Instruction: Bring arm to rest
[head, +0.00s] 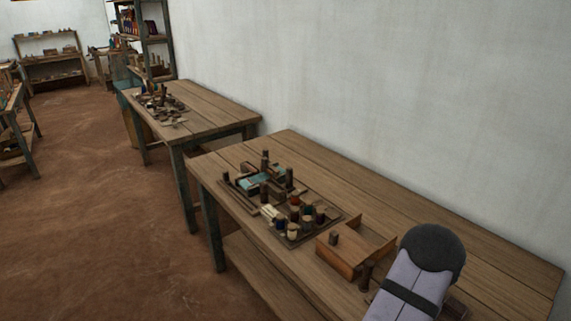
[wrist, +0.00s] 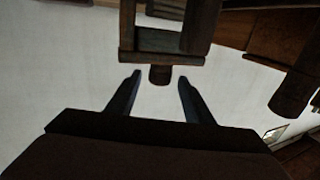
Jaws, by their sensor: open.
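My gripper (wrist: 158,76) shows in the wrist view with its two dark fingers apart and nothing between them. Past the fingertips is a dark wooden frame-like piece (wrist: 127,57) with a short round peg (wrist: 160,75) at its edge; I cannot tell whether the fingers touch it. In the head view, part of my arm, pale with a dark rounded joint, is at the lower right over the near table (head: 510,262). The gripper itself cannot be made out in that view.
The near table holds a tray (head: 285,243) with several small spools, a teal piece (head: 262,181) and a wooden open box (head: 345,262). A second table (head: 215,102) with small items stands behind. A white wall (head: 400,90) runs along the right. The earthen floor (head: 90,220) is clear at left.

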